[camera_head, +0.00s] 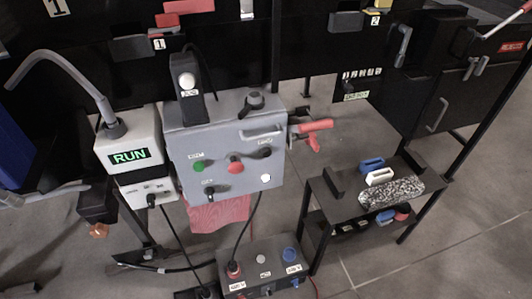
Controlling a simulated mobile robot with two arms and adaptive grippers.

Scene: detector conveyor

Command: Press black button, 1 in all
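A grey control box (222,128) stands left of centre. Its front has a green button (199,166), a red button (236,165), a small white button (265,178) and a dark round control (209,191) at the lower left. A black knob-like part (252,102) sits on its top. The frame is too coarse to tell which dark part is the black button, or whether any is pressed. Neither of my grippers can be made out in the head view.
A white unit with a lit RUN display (130,156) stands left of the control box. A low black box (265,272) with several coloured buttons is in front. A black rack (334,207) stands right. Cables hang between. Grey floor (440,255) is clear at lower right.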

